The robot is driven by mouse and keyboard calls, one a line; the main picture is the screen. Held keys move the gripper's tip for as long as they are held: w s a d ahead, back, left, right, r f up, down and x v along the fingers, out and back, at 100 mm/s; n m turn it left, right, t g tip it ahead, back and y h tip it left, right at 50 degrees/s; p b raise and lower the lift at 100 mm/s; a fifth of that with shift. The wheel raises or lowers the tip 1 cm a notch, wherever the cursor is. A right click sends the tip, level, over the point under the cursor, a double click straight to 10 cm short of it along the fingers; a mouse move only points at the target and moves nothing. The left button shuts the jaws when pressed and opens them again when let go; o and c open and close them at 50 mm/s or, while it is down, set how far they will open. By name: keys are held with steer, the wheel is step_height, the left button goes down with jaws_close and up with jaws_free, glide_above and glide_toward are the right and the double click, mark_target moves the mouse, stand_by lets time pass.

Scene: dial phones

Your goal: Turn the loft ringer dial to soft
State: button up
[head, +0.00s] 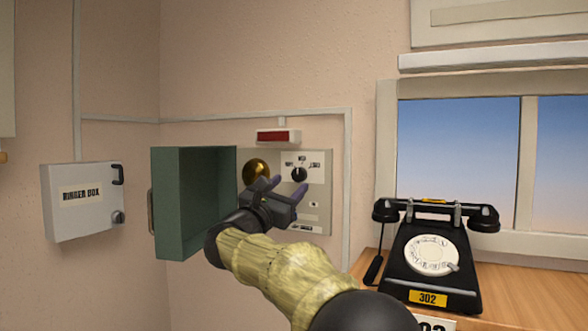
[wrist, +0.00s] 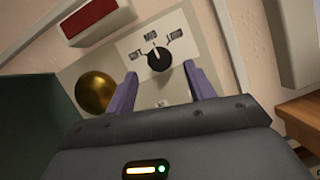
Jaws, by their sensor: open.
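The ringer dial (head: 299,174) is a round black knob on a pale plate marked SOFT, MID and LOUD, set in a beige wall panel (head: 317,226). In the wrist view the knob (wrist: 159,60) shows just beyond my fingertips, roughly centred between them; its light pointer mark seems to aim at MID. SOFT is at the left of the plate, LOUD at the right. My gripper (head: 287,190) is open and empty in front of the panel, a little below the knob in the head view. Its purple fingers (wrist: 163,84) also show in the wrist view, apart from the knob.
A green cover (head: 185,200) stands open at the panel's left. A brass bell (wrist: 97,92) sits left of the dial, with a red lamp (head: 278,136) above. A white ringer box (head: 82,200) hangs further left. A black dial phone (head: 430,262) stands on the wooden surface at right.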

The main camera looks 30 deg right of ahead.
mark_target(297, 178)
steer(key=p+x, duration=0.1)
steer(key=x, duration=0.1)
steer(key=shift+w+d+r, duration=0.1)
steer(key=shift+d+r, duration=0.1)
steer(key=shift+r, duration=0.05)
steer(key=shift+w+d+p, duration=0.3)
steer(key=shift+d+p, duration=0.05)
steer(key=shift+d, duration=0.1)
steer(key=c, duration=1)
